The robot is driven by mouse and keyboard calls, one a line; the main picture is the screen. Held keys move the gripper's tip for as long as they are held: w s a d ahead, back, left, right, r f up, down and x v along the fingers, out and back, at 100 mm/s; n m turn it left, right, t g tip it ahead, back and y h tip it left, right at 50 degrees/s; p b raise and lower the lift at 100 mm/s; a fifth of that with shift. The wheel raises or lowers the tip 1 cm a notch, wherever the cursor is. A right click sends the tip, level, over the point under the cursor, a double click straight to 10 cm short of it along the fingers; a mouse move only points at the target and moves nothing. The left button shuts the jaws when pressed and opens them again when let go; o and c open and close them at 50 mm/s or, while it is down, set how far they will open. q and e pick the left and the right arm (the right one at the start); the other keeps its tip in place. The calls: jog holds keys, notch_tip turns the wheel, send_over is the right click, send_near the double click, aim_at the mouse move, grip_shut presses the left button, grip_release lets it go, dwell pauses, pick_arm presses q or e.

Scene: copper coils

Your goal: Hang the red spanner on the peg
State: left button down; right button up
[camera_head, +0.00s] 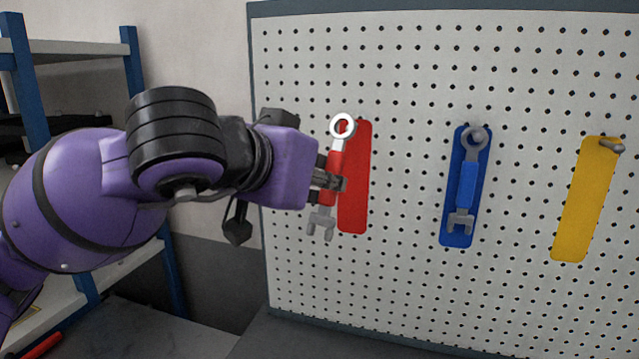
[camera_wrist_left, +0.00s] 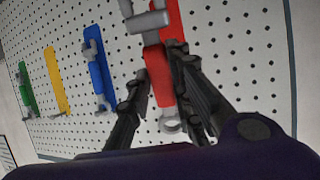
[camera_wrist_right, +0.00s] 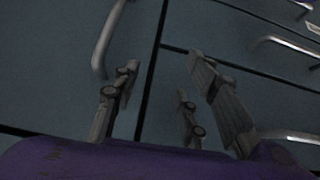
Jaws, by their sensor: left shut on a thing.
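The red spanner (camera_head: 336,165) has a red handle, a grey ring end at the top and a grey open jaw at the bottom. My left gripper (camera_head: 331,181) is shut on its handle and holds it nearly upright. The spanner is in front of the left part of the red marker (camera_head: 355,190) on the pegboard. Its ring overlaps the marker's top; the peg there cannot be made out. The left wrist view also shows the spanner (camera_wrist_left: 158,72) between the fingers. My right gripper (camera_wrist_right: 165,68) is open and empty, seen only in the right wrist view.
A blue spanner (camera_head: 467,185) hangs before a blue marker to the right. A yellow marker (camera_head: 582,205) has a bare peg (camera_head: 611,146). A blue-framed shelf (camera_head: 30,80) stands at left. Metal handles (camera_wrist_right: 103,40) on grey fronts lie before my right gripper.

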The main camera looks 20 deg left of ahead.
pick_arm(q)
jog(key=shift+w+f, duration=0.2)
jog(key=shift+w, duration=2.55)
jog(key=shift+w+f+b, duration=0.45)
jog(key=shift+w+b, duration=0.2)
jog(key=shift+w, duration=0.05)
jog(key=c, duration=1.5)
grip_release()
jog(key=shift+f, duration=0.1)
jog(key=shift+v, duration=6.05)
